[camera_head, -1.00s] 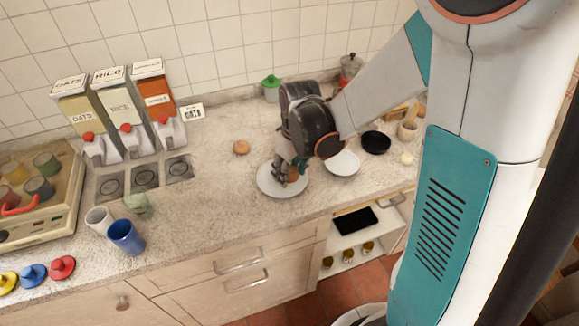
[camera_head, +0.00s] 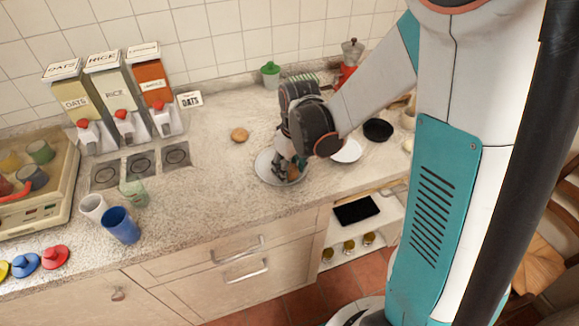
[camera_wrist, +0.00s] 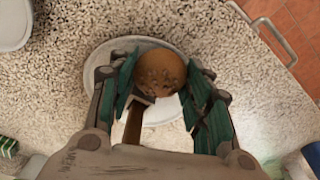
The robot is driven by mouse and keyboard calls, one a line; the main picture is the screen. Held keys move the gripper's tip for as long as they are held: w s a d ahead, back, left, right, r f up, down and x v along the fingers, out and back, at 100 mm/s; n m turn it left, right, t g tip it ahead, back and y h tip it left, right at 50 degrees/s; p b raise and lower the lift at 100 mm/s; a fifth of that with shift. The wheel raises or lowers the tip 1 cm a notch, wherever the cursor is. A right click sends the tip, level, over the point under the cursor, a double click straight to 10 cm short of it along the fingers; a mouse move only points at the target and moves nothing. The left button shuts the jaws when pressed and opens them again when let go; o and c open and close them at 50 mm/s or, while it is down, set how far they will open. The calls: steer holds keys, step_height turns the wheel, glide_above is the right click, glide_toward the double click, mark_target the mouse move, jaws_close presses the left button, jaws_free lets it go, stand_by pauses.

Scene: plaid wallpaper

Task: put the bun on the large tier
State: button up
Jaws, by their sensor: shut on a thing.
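The brown round bun (camera_wrist: 162,70) is between the green-padded fingers of my gripper (camera_wrist: 160,92) in the wrist view. The gripper is shut on it. In the head view the bun (camera_head: 293,173) shows low beside the fingers of my gripper (camera_head: 286,169), over the large pale round plate (camera_head: 267,176), likely the large tier. The plate's rim also shows behind the bun in the wrist view (camera_wrist: 104,55). Whether the bun touches the plate I cannot tell. A smaller white plate (camera_head: 347,151) and a black dish (camera_head: 378,130) lie to its right.
A tan round item (camera_head: 240,134) lies left of the large plate. A blue cup (camera_head: 120,226), a white cup (camera_head: 93,207) and food dispensers (camera_head: 118,95) stand further left. A green-lidded jar (camera_head: 270,75) stands behind. The counter's front edge is close to the plate.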

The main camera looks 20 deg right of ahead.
mark_target(293, 172)
steer(key=shift+f, duration=0.2)
steer(key=o, duration=1.2)
steer(key=r, duration=0.4)
steer(key=s+r, duration=0.1)
steer(key=r, duration=0.7)
steer(key=shift+s+d, duration=0.25)
steer(key=shift+s, duration=0.05)
